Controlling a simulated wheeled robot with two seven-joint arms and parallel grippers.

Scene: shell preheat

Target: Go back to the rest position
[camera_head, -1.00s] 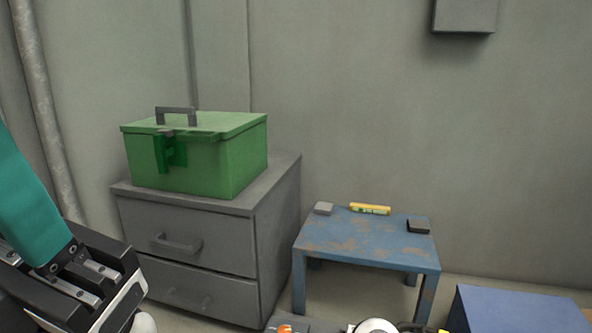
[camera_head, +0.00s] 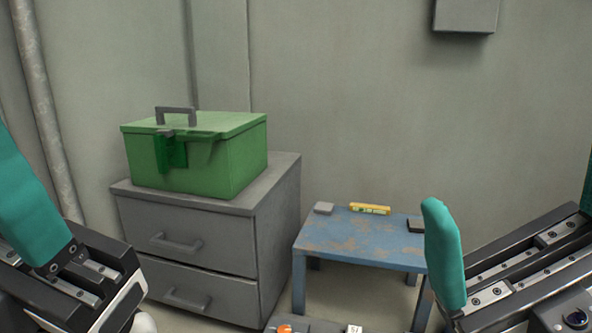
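The green toolbox (camera_head: 225,160) sits closed on the grey drawer cabinet (camera_head: 272,225). Both arms are apart from the toolbox and the cabinet.
A worn blue table (camera_head: 345,245) stands right of the cabinet, with a grey block (camera_head: 323,208), a yellow level (camera_head: 369,209) and a dark block (camera_head: 415,225) on it. An orange item (camera_head: 285,329) shows at the bottom edge. A grey box (camera_head: 465,15) hangs on the wall.

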